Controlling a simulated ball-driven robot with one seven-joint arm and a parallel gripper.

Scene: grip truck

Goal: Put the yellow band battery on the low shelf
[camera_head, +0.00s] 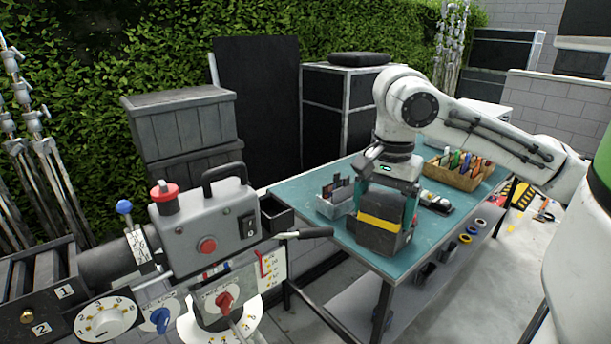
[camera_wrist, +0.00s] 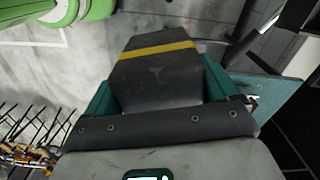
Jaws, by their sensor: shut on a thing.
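The yellow band battery (camera_head: 379,226) is a dark grey block with a yellow stripe, seen at the front part of the teal table (camera_head: 305,190). My gripper (camera_head: 387,200) is shut on it from above, with teal fingers on its two sides. In the wrist view the battery (camera_wrist: 158,75) fills the middle between the fingers (camera_wrist: 160,95), its yellow band toward the far end. I cannot tell whether its underside touches the table top. The low shelf (camera_head: 355,302) is the grey board under the table, partly hidden by the table top and legs.
On the table are a grey bin (camera_head: 336,198), a wooden box of coloured items (camera_head: 458,170) and a black tray (camera_head: 436,203). A grey control box (camera_head: 205,228) with levers and dials stands at the left.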

